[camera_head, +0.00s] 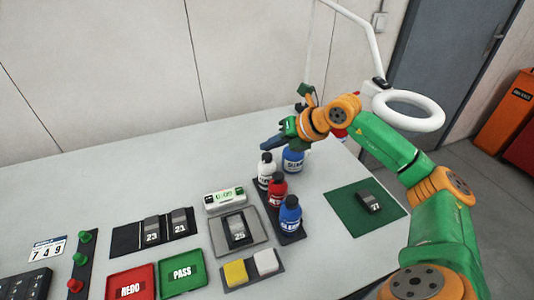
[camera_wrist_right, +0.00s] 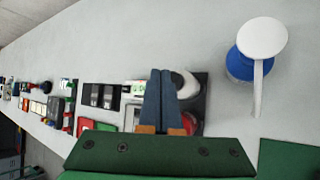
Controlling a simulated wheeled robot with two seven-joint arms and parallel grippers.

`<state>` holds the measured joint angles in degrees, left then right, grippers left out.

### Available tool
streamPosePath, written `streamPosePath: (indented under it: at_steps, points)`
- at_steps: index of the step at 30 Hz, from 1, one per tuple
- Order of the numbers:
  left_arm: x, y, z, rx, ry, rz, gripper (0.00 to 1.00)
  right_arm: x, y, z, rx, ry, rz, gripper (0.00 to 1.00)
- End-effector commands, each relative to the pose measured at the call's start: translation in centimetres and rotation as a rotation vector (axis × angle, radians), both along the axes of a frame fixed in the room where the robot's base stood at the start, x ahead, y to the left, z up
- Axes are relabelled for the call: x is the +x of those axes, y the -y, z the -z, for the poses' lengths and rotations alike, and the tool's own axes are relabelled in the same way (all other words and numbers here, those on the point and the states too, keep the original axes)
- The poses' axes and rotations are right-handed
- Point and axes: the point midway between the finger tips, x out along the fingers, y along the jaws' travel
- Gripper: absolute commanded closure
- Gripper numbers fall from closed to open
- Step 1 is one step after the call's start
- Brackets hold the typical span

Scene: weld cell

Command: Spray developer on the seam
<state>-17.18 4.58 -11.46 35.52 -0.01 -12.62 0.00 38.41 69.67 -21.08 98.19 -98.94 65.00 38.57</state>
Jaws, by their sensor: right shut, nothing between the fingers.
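My right gripper (camera_head: 268,146) is shut and empty at the back of the table. It is a little above and behind the bottles; its blue fingers show in the wrist view (camera_wrist_right: 160,97). A white bottle with a black cap (camera_head: 265,174), a red bottle (camera_head: 277,192) and a blue bottle (camera_head: 290,217) stand upright in a row on a dark tray. I cannot read which is developer. In the wrist view the white bottle (camera_wrist_right: 186,84) is partly behind the fingers. A dark part marked 25 (camera_head: 239,235) lies on a grey tray; its seam is too small to tell. My left gripper is out of view.
Part 27 (camera_head: 369,202) lies on a green mat. Parts 23 (camera_head: 152,230) and 21 lie on a dark mat. Red REDO (camera_head: 130,284) and green PASS (camera_head: 182,272) trays are in front. A ring lamp (camera_head: 408,126) overhangs the right.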

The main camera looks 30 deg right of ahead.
Motion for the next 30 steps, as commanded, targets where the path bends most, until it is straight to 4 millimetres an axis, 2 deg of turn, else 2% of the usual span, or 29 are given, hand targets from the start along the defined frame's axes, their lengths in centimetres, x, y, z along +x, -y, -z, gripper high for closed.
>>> streamPosePath:
  at_steps: [17,30]
  points:
    - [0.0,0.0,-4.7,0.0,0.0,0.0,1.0,0.0,0.0,-5.2,0.001,0.001,0.0,1.0]
    - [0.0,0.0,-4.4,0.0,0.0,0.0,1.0,0.0,0.0,-5.0,0.0,0.001,0.001,1.0]
